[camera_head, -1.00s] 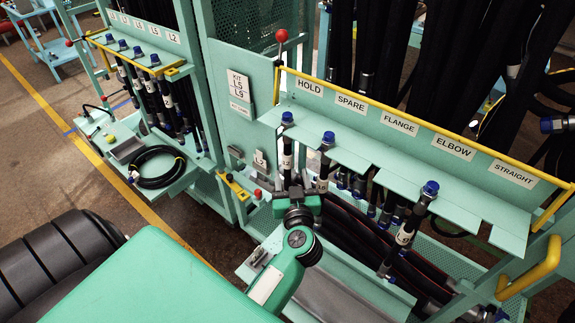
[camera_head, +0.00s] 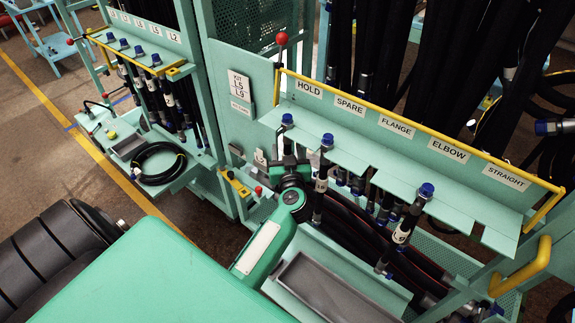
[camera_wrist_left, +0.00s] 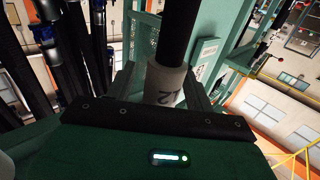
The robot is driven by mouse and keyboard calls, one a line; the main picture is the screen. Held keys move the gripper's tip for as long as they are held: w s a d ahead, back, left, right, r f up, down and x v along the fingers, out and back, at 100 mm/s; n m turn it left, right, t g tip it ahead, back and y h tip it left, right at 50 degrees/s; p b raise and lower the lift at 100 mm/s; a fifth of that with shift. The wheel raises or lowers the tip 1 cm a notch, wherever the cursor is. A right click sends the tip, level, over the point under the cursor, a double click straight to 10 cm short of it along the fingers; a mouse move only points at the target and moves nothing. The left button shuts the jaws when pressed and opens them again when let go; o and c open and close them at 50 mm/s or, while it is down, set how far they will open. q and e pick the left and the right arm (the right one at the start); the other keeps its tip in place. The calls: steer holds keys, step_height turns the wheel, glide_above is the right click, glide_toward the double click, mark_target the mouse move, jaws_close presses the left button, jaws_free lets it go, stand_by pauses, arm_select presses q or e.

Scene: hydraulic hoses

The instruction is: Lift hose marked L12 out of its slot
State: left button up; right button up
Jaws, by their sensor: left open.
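A black hose with a blue cap (camera_head: 287,120) hangs upright in the rack slot below the HOLD sign. My left gripper (camera_head: 289,163) is at this hose, below the cap and the rack shelf. In the left wrist view the hose (camera_wrist_left: 178,30) stands between the two open fingers (camera_wrist_left: 160,85). Its white label sleeve (camera_wrist_left: 165,82) shows a 2 and part of another character; the full marking is not readable. The gripper hides the hose's lower part in the head view. My right gripper is not in view.
A second capped hose (camera_head: 321,180) hangs close to the right of the gripper, and another (camera_head: 404,228) hangs further right. A yellow rail (camera_head: 420,125) runs above the slotted shelf (camera_head: 360,160). A grey tray (camera_head: 335,290) lies below. A coiled hose (camera_head: 158,164) lies on the left bench.

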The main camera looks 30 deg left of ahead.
arm_select(q)
jaws_close()
steer(key=shift+r, duration=0.1)
steer(key=shift+r, duration=0.1)
steer(key=s+a+b, duration=0.1)
steer(key=s+b, duration=0.2)
steer(key=s, duration=1.5)
steer(key=shift+a+r+b, duration=0.15)
steer(key=shift+a+b, duration=0.1)
steer(key=shift+b, duration=0.05)
